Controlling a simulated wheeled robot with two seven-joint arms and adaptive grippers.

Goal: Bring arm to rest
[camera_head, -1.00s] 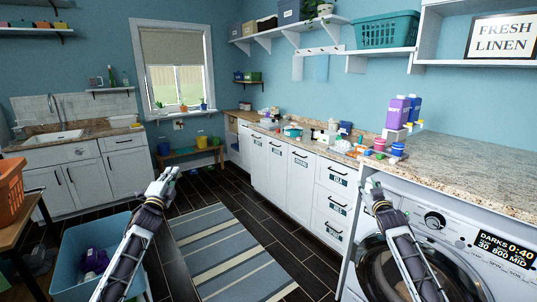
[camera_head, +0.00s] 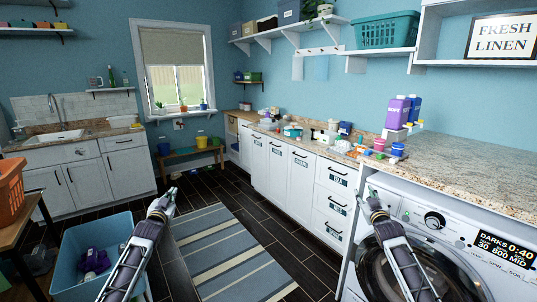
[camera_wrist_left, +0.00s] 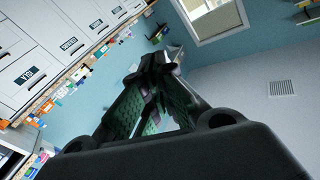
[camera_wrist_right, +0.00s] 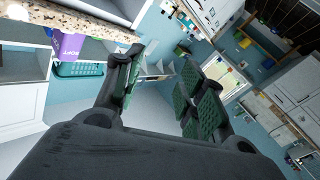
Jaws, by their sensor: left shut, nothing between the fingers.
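My left gripper (camera_head: 169,193) is raised over the dark floor at the left of the striped rug in the head view. In the left wrist view its green-padded fingers (camera_wrist_left: 160,62) meet at the tips, with nothing between them. My right gripper (camera_head: 371,190) is raised in front of the washing machine (camera_head: 408,268), near the end of the white drawers. In the right wrist view its fingers (camera_wrist_right: 160,75) stand apart with an empty gap.
A blue bin (camera_head: 70,245) with purple things inside stands below the left arm. An orange basket (camera_head: 11,190) sits on a table at the far left. The rug (camera_head: 228,252) is clear.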

